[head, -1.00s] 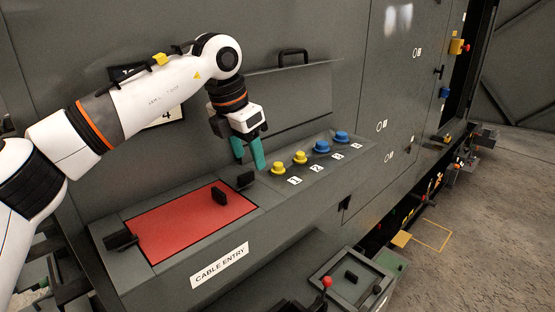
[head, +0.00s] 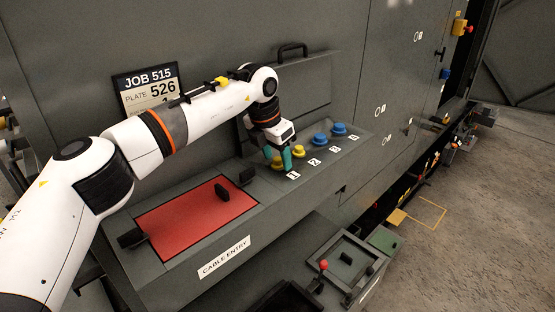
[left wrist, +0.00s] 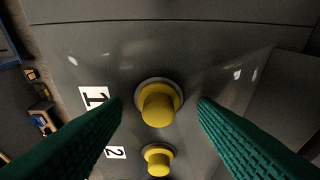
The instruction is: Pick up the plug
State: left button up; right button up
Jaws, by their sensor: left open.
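Two yellow plugs and two blue plugs sit in a row on the grey ledge, by number labels. The yellow plug at label 1 (left wrist: 158,104) lies between my left gripper's open fingers in the left wrist view, with a gap on both sides. In the head view my left gripper (head: 282,160) is right over it and partly hides it. The second yellow plug (head: 298,152) is beside it and also shows in the left wrist view (left wrist: 158,158). The blue plugs (head: 320,139) (head: 339,129) are further right. My right gripper is not in view.
A red panel (head: 195,218) with black clamps (head: 222,191) lies left of the plugs, above a CABLE ENTRY label (head: 224,257). A cabinet wall with a black handle (head: 292,48) rises behind. A tray (head: 346,262) with a red knob is below.

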aim_at(278, 160)
pick_arm(q)
jog(key=shift+c, duration=1.2)
grip_shut()
jog(key=shift+r, duration=0.1)
jog(key=shift+w+r+b, duration=0.1)
jog(key=shift+r+b, duration=0.6)
jog(key=shift+b, duration=0.1)
jog(key=shift+s+d+r+b, duration=0.15)
jog(key=shift+s+r+b, duration=0.05)
jog(key=shift+r+b, duration=0.25)
jog(key=shift+s+d+r+b, duration=0.15)
jog(key=shift+s+r+b, duration=0.05)
jog(key=shift+r+b, duration=0.2)
jog(key=s+d+b, duration=0.7)
jog(key=s+d, duration=0.5)
notch_tip(278, 160, up, 7)
jog(key=p, duration=0.6)
jog(key=shift+r, duration=0.15)
